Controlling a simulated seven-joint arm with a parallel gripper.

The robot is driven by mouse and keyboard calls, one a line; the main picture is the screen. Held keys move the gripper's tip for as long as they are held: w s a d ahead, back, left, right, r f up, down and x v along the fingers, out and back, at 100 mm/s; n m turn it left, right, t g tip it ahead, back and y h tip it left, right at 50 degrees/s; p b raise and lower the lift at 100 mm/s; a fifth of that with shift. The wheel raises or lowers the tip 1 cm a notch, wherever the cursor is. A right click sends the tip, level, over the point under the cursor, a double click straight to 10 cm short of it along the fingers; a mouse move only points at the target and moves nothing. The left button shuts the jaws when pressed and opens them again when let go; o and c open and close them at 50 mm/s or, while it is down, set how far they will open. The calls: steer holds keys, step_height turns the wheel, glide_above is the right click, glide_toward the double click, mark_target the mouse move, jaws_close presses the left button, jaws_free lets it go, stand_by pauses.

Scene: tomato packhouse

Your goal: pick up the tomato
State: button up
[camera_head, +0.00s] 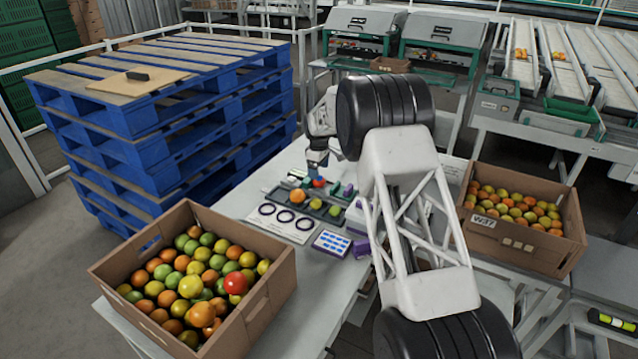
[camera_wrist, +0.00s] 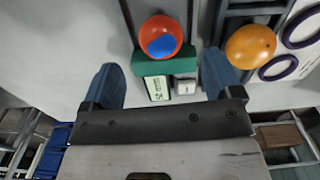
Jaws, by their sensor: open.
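In the wrist view the red tomato (camera_wrist: 160,37) has a blue patch on the side facing the camera. It lies beyond a green block (camera_wrist: 165,66), between the lines of the two fingers. My gripper (camera_wrist: 160,62) is open, its blue fingers spread wide and touching nothing that I can see. An orange tomato (camera_head: 297,196) lies to the left in a dark tray; it also shows at right in the wrist view (camera_wrist: 250,46). A yellow tomato (camera_head: 316,204) and a green one (camera_head: 335,210) lie nearby.
A white sheet with dark rings (camera_head: 284,235) and a blue-white card (camera_head: 331,242) lie in front. Purple boxes (camera_head: 360,247) stand near my arm. Cardboard boxes of tomatoes stand at left (camera_head: 275,290) and right (camera_head: 535,262). Blue pallets (camera_head: 150,165) are stacked behind left.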

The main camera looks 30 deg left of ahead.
mark_target(319, 182)
steer(key=shift+s+d+f, duration=0.1)
steer(key=shift+f, duration=2.5)
steer(key=c, duration=0.8)
